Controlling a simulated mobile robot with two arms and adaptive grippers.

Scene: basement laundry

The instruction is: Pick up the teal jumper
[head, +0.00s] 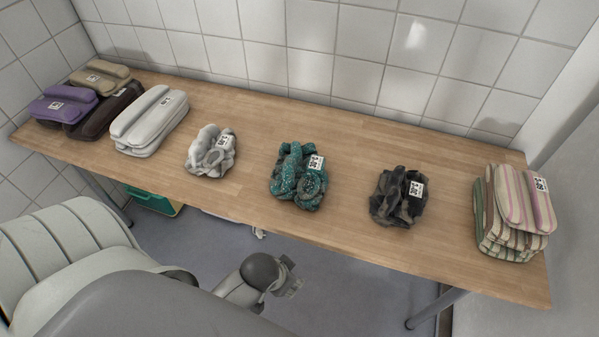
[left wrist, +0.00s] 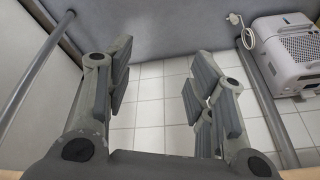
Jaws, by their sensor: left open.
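The teal jumper (head: 298,177) lies crumpled on the wooden table (head: 240,118), near the middle, with a white tag on its upper right. It has lighter speckles. My left gripper (head: 289,276) is in front of the table's near edge, below the jumper in the head view and apart from it. In the left wrist view my left gripper (left wrist: 162,82) has its fingers spread wide with nothing between them. The jumper does not show in that view. My right gripper is not in view.
A grey-white crumpled garment (head: 211,151) lies left of the jumper, a dark one (head: 399,197) right. Folded stacks stand at the table's ends, including a striped stack (head: 513,212). Bare wood separates them. A white appliance (left wrist: 285,52) and metal legs show in the left wrist view.

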